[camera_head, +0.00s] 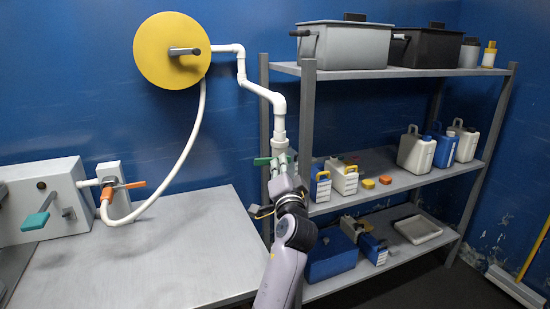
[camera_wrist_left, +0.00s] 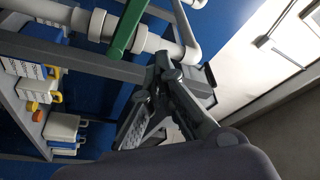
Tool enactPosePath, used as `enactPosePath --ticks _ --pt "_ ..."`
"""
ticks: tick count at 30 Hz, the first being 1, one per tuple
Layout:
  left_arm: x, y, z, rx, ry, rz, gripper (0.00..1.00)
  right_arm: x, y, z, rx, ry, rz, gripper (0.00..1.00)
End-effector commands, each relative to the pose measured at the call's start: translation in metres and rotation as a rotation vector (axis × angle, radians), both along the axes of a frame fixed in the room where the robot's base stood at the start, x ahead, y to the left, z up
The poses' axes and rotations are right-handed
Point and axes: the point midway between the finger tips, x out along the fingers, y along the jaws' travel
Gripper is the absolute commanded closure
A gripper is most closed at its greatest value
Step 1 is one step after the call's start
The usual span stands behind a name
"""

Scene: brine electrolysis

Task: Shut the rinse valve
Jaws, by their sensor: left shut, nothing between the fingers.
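A valve with a green handle (camera_head: 262,161) sits on the white pipe (camera_head: 279,125) that comes down beside the shelf. In the left wrist view the green handle (camera_wrist_left: 128,28) lies across the white pipe. My left gripper (camera_head: 284,163) is at the lower end of this pipe, close to the valve, and hides part of it. In the left wrist view its fingers (camera_wrist_left: 163,62) are shut and empty, just below the pipe and to the right of the handle. I cannot tell whether they touch the pipe. My right gripper is not in view.
A metal shelf (camera_head: 400,192) with bottles and bins stands close on the right. A grey bench (camera_head: 160,255) is clear at the left. A grey box (camera_head: 45,200) with a teal lever, an orange-handled valve (camera_head: 125,186) and a yellow disc (camera_head: 160,50) are also at the left.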

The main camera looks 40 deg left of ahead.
Motion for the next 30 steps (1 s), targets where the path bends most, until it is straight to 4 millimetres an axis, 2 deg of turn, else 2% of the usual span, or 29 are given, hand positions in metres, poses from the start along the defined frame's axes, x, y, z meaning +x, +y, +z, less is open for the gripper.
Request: enactPosePath --ticks 4,7,11,15,21,25,30 --pt "-0.005 -0.012 -0.004 -0.003 -0.001 -0.002 1.0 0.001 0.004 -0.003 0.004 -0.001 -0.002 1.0" --pt "-0.004 -0.014 0.003 -0.034 -0.016 0.001 1.0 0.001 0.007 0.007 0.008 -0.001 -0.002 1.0" --pt "0.002 -0.012 0.024 -0.172 -0.081 0.016 1.0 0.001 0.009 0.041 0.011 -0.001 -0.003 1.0" --pt "0.009 -0.011 0.049 -0.398 -0.204 0.071 1.0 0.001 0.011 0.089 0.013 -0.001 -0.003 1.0" --pt "0.01 -0.012 0.071 -0.655 -0.39 0.192 1.0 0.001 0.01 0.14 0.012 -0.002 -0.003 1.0" --pt "0.007 -0.014 0.077 -0.745 -0.477 0.256 1.0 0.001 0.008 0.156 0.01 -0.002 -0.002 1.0" --pt "0.006 -0.013 0.076 -0.784 -0.521 0.289 1.0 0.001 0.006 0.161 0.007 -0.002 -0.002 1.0"
